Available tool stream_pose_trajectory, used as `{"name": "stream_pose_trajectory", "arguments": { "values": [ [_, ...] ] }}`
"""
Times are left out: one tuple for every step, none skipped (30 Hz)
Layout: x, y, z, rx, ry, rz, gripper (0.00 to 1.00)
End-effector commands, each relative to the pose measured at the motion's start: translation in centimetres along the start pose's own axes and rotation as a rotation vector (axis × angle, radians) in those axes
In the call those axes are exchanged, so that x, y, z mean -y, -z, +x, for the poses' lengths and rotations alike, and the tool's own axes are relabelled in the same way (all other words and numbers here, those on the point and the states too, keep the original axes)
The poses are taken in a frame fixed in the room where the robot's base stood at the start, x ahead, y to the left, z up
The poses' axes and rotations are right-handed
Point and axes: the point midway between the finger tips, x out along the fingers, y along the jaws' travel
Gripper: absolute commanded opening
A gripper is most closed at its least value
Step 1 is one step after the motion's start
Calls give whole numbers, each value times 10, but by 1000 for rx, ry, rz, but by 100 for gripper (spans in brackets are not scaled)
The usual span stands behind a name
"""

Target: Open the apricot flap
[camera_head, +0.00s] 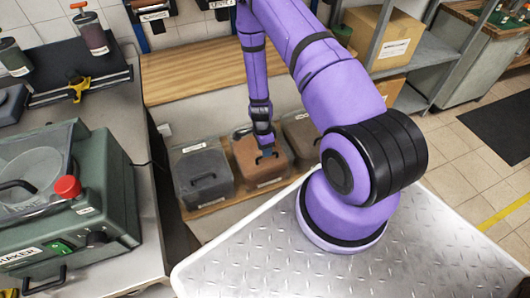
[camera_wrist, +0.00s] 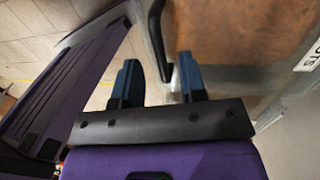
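The apricot flap (camera_head: 247,157) is the brownish-orange top of the middle bin in a row of bins under the wooden shelf. It looks shut; my gripper and arm hide part of it. In the wrist view the flap (camera_wrist: 225,35) fills the upper right, with a dark bar handle (camera_wrist: 156,35) along its left side. My gripper (camera_head: 267,154) is right over the flap. In the wrist view my gripper (camera_wrist: 158,76) has its two blue fingers apart, and the handle's near end shows between them. I cannot tell whether they touch it.
A dark grey bin (camera_head: 201,172) stands left of the flap and a grey-brown bin (camera_head: 300,131) right of it. The wooden shelf (camera_head: 190,75) runs above and behind them. A green machine (camera_head: 105,215) sits on the left counter. Cardboard boxes (camera_head: 378,38) stand on shelving at the right.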

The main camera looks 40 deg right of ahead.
Motion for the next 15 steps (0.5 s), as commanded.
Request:
{"name": "stream_pose_trajectory", "arguments": {
  "values": [
    [0, 0, 6, 0, -1, 0, 38],
    [0, 0, 9, 0, -1, 0, 38],
    [0, 0, 12, 0, -1, 0, 38],
    [0, 0, 14, 0, -1, 0, 38],
    [0, 0, 16, 0, -1, 0, 38],
    [0, 0, 17, 0, 0, 0, 38],
    [0, 0, 18, 0, 0, 0, 38],
    [0, 0, 18, 0, 1, 0, 38],
    [0, 0, 19, 0, 1, 0, 38],
    [0, 0, 19, 0, 1, 0, 38],
    [0, 0, 19, 0, 1, 0, 38],
    [0, 0, 19, 0, 1, 0, 38],
    [0, 0, 19, 0, 1, 0, 38],
    [0, 0, 19, 0, 1, 0, 38],
    [0, 0, 19, 0, 1, 0, 38]
  ]
}}
